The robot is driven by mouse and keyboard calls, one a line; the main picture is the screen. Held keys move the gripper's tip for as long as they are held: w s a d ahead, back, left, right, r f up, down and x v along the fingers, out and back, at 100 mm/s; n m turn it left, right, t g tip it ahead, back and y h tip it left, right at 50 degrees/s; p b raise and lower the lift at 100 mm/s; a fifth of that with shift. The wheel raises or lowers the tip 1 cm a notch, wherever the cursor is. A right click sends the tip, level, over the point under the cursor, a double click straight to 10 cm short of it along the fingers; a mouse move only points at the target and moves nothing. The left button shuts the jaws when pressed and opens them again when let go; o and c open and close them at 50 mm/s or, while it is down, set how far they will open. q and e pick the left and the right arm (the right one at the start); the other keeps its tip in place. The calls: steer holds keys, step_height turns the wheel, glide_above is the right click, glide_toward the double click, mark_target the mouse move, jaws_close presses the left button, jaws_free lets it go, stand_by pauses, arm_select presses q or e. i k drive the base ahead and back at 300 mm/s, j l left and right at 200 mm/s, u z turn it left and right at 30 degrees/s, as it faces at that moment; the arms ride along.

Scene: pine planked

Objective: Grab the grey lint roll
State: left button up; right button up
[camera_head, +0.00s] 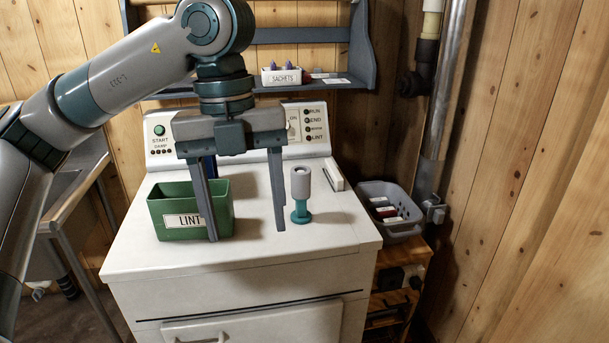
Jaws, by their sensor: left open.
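The grey lint roll (300,182) stands upright on a teal handle with a round foot (300,215), on the white dryer top (270,258). My left gripper (246,234) points down with its fingers wide apart and nothing between them. Its right finger is just left of the lint roll, with a small gap in the picture. Its left finger hangs in front of the right side of a green bin (162,207) labelled LINT and hides part of it. My right gripper is not in view.
A dryer control panel (308,125) stands at the back. A blue shelf (350,80) above holds a SACHETS box (281,77). A grey basket (391,227) with small items sits right of the dryer, near a vertical pipe (437,110). The dryer top's front is clear.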

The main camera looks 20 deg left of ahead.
mark_target(301, 183)
steer(key=i, duration=1.25)
